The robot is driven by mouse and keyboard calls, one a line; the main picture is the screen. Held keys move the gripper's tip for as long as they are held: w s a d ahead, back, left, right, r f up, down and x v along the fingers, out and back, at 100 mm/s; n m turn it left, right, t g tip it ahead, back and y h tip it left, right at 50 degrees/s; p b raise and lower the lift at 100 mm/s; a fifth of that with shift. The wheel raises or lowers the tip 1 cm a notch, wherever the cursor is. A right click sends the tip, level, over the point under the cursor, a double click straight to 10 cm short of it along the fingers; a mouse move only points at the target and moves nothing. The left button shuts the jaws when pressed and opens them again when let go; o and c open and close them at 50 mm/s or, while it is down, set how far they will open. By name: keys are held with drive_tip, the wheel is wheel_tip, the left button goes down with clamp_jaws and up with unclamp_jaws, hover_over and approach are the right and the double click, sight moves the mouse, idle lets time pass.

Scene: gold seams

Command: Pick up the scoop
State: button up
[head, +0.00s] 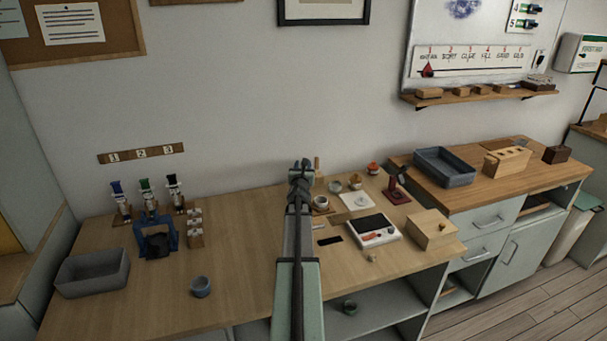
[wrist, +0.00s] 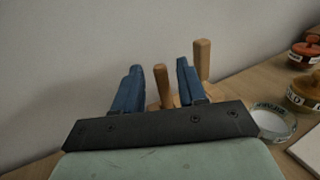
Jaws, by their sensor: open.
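My gripper (wrist: 158,88) is open, its two blue fingers pointing away from the wrist camera toward the wall. A wooden upright handle (wrist: 162,86) stands between the fingers in the picture; I cannot tell its depth. A second wooden handle (wrist: 202,60) rises just right of the right finger.
A labelled round dish (wrist: 274,123) and a labelled jar (wrist: 306,92) stand to the right. On the bench (head: 240,255) are a white scale (head: 371,229) with a red-handled item, a wooden box (head: 432,228), a grey tray (head: 92,272) and a small cup (head: 201,287). The wall is close behind.

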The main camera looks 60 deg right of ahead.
drive_tip(key=shift+x, duration=1.25)
drive_tip(key=shift+s, duration=0.1)
clamp_jaws()
